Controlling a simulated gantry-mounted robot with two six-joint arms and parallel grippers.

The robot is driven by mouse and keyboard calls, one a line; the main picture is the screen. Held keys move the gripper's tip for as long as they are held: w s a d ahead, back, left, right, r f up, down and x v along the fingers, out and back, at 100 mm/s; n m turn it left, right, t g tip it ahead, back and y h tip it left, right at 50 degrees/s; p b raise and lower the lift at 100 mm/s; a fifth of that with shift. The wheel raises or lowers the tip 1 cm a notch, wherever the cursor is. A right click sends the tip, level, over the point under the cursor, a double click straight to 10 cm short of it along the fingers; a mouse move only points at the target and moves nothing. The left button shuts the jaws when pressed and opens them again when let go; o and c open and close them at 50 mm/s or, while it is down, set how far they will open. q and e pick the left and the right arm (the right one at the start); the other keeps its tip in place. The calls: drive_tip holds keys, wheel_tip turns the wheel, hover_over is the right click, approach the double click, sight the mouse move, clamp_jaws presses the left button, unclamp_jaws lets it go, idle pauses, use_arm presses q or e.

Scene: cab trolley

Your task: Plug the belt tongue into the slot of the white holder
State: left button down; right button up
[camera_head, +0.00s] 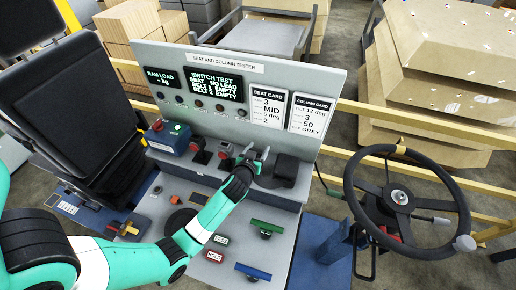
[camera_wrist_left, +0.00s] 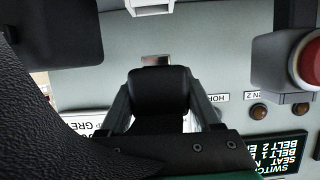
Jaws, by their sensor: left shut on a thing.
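My left gripper (camera_head: 257,155) reaches across the console of the seat and column tester. In the left wrist view its two fingers (camera_wrist_left: 160,108) are shut on the black body of the belt tongue (camera_wrist_left: 158,92). A short metal tip (camera_wrist_left: 156,61) shows beyond that body, pointing to the top of the picture. A white piece, seemingly the white holder (camera_wrist_left: 150,7), is cut off at the top edge, apart from the tip. Its slot cannot be made out. In the head view the tongue and holder are too small to tell. My right gripper is not in view.
A black block (camera_head: 286,169) stands right of the gripper, and red-topped controls (camera_head: 225,150) stand left of it. A large red button (camera_wrist_left: 304,60) is at the wrist view's right. The tester panel (camera_head: 318,78) rises behind; a steering wheel (camera_head: 398,198) is at right.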

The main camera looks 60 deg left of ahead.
sight(258, 156)
use_arm(q)
drive_tip(key=shift+f+b, duration=1.1)
drive_tip(key=shift+f, duration=0.55)
drive_tip(key=shift+b, duration=0.3)
idle(0.7)
drive_tip(key=shift+f+b, duration=0.55)
drive_tip(key=shift+b, duration=0.05)
unclamp_jaws()
drive_tip(key=p+v, duration=0.1)
drive_tip(key=v, duration=1)
drive_tip(key=shift+s+d+r, duration=0.15)
drive_tip(key=shift+d, duration=0.05)
